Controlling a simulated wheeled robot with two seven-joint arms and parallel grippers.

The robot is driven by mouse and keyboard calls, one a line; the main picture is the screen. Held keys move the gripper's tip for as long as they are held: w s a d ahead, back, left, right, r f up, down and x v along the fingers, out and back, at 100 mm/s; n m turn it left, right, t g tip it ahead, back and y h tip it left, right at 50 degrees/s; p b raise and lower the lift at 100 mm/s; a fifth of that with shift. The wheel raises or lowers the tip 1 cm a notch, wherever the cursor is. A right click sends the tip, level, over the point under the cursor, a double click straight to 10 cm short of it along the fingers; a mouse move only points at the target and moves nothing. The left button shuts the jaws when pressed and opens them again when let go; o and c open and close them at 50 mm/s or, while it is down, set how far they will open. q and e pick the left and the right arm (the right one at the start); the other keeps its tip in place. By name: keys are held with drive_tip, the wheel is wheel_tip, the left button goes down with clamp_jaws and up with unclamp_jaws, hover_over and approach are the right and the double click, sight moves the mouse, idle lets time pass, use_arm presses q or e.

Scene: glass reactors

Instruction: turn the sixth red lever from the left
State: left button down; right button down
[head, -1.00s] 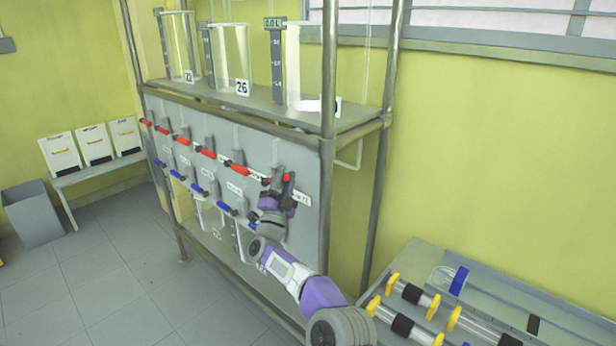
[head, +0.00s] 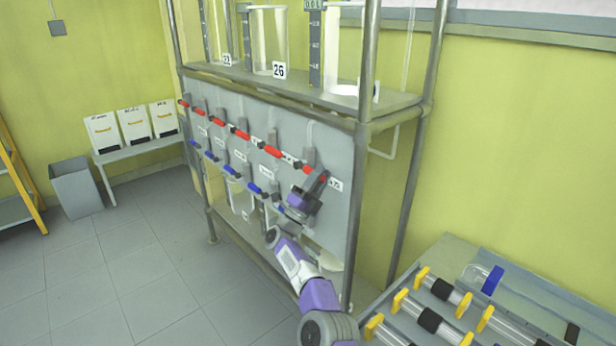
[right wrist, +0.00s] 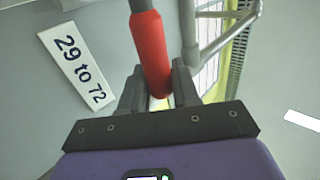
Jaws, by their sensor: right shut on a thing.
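Several red levers sit in an upper row on the grey panel (head: 340,152) in the head view. The sixth red lever (head: 307,170) is the rightmost of them, partly hidden by my right gripper (head: 316,186). In the right wrist view the red lever sleeve (right wrist: 152,48) runs down between the two dark fingers of my right gripper (right wrist: 158,85), which are shut on it. A label reading "29 to 72" (right wrist: 76,68) is left of the lever. My left gripper is not in view.
Blue levers (head: 255,188) form a lower row on the panel. Glass vessels (head: 268,40) stand on the shelf above. A metal frame post (head: 358,215) rises right of the panel. A bench with yellow-capped cylinders (head: 437,290) is at lower right.

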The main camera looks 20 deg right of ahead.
idle(0.3)
drive_tip(key=c, duration=1)
unclamp_jaws()
drive_tip(key=shift+o, duration=0.2)
drive_tip(key=v, duration=0.7)
drive_tip(key=shift+a+f+b, duration=0.15)
drive_tip(key=shift+f+b, duration=0.05)
drive_tip(key=shift+b, duration=0.15)
